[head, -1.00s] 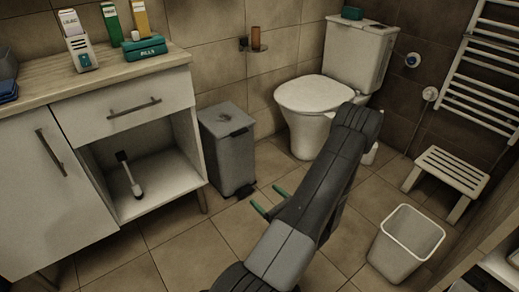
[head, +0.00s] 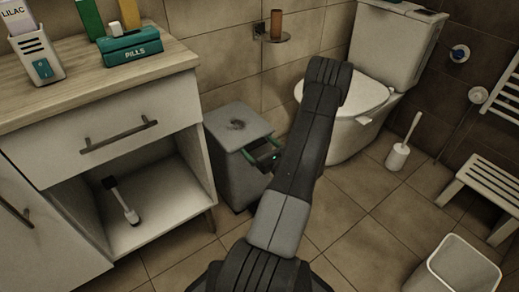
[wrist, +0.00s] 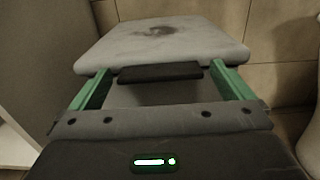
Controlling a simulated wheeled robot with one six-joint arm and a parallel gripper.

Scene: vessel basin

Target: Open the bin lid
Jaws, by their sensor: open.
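The grey bin (head: 230,178) stands on the floor between the cabinet and the toilet. Its lid (head: 238,126) is shut, with a dark smudge on top; the lid also shows in the wrist view (wrist: 160,42). A dark handle tab (wrist: 160,72) juts from the lid's front edge. My gripper (head: 260,148) is open at the front of the lid. In the wrist view its green fingers (wrist: 162,80) stand on either side of the tab, with a gap to each side.
A white cabinet (head: 95,125) stands close on the bin's left, its open shelf holding a brush. The toilet (head: 350,110) is to the right, with a toilet brush (head: 398,155). A stool and an empty white basket (head: 455,265) stand farther right. Floor before the bin is clear.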

